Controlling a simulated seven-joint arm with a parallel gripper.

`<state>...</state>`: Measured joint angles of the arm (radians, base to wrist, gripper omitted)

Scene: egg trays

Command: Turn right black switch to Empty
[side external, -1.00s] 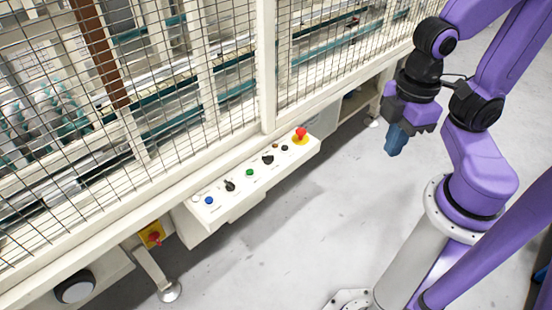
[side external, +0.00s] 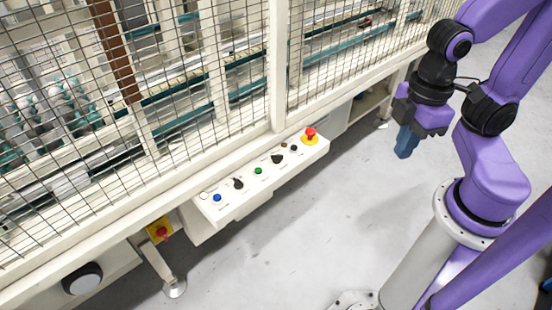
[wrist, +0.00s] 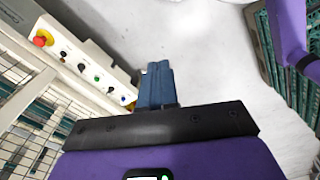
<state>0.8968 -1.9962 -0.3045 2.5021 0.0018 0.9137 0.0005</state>
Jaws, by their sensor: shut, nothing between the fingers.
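The right black switch (side external: 277,159) is a small rotary knob on the cream control panel (side external: 228,217), between the green button (side external: 258,171) and the red emergency stop (side external: 311,135). It also shows, small, in the wrist view (wrist: 81,67). Its label and exact pointing direction are too small to read. A second black switch (side external: 238,184) sits to the left, between the green and blue buttons. My gripper (side external: 404,152) has blue fingers, shut and empty, pointing down. It hangs in the air to the right of the panel, apart from it. In the wrist view the fingers (wrist: 156,70) are together.
A wire mesh fence (side external: 200,85) rises behind the panel. A blue button (side external: 217,198) sits near the panel's left end. A yellow and red switch (side external: 160,230) is mounted below left. Grey floor (side external: 300,235) is open between my gripper and the panel.

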